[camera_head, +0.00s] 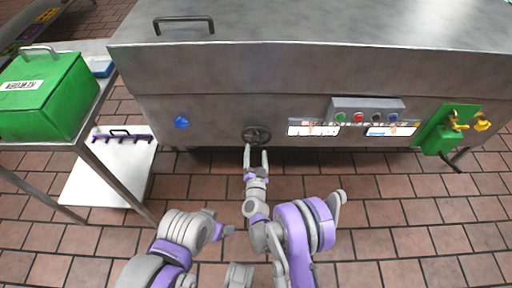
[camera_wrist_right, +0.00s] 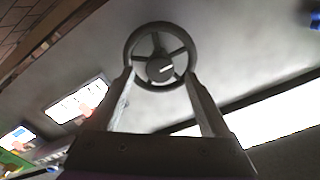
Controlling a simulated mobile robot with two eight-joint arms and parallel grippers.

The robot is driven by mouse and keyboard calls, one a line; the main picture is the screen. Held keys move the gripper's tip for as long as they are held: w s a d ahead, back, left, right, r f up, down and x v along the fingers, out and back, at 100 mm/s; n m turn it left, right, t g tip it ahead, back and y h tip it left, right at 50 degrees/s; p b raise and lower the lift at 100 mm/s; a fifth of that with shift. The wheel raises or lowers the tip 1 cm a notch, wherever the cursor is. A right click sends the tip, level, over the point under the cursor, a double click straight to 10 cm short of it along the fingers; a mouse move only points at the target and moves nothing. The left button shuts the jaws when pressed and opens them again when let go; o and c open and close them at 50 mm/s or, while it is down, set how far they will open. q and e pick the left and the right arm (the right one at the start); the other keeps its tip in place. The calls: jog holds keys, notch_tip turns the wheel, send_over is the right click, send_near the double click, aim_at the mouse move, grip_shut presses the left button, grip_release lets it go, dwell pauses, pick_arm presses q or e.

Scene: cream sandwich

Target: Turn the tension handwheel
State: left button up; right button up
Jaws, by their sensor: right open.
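The tension handwheel (camera_head: 256,134) is a dark, spoked wheel low on the front of the steel machine. In the right wrist view the handwheel (camera_wrist_right: 160,56) shows its round rim, spokes and a hub with a light mark. My right gripper (camera_head: 256,150) is open, its two fingers pointing at the wheel. In the right wrist view the fingertips of my right gripper (camera_wrist_right: 160,78) overlap the lower left and lower right of the rim. I cannot tell whether they touch it. My left arm shows at the lower left; I cannot tell its jaw state.
The steel machine (camera_head: 220,105) carries a blue knob (camera_head: 181,122) left of the wheel and a button box (camera_head: 366,110) to the right. A green panel with yellow parts (camera_head: 445,130) is at far right. A green box (camera_head: 45,95) stands on a table at left.

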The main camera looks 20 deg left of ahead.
jog(key=v, duration=0.7)
jog(key=shift+s+b, duration=0.25)
jog(key=shift+b, duration=0.05)
jog(key=shift+d+r, duration=0.15)
